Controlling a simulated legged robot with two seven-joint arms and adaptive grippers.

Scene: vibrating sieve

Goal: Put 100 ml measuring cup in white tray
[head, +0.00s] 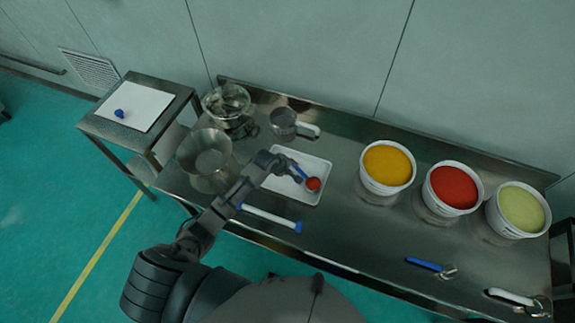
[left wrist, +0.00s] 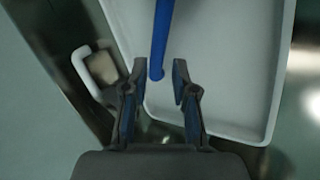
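A measuring cup with a blue handle and red contents (head: 313,184) rests in the white tray (head: 288,191). Its blue handle (left wrist: 161,35) shows in the left wrist view, reaching in from the top. My left gripper (head: 277,160) is over the tray's left side. In the left wrist view my left gripper (left wrist: 158,70) is open, its fingertips on either side of the handle's end with gaps beside it. I cannot read a size on the cup. My right gripper is not in view.
A metal cup with a white handle (head: 284,122) stands behind the tray. Buckets of yellow (head: 388,164), red (head: 453,186) and green (head: 520,210) material stand to the right. A white rod with blue ends (head: 270,218) lies in front. A blue-handled scoop (head: 428,264) lies front right.

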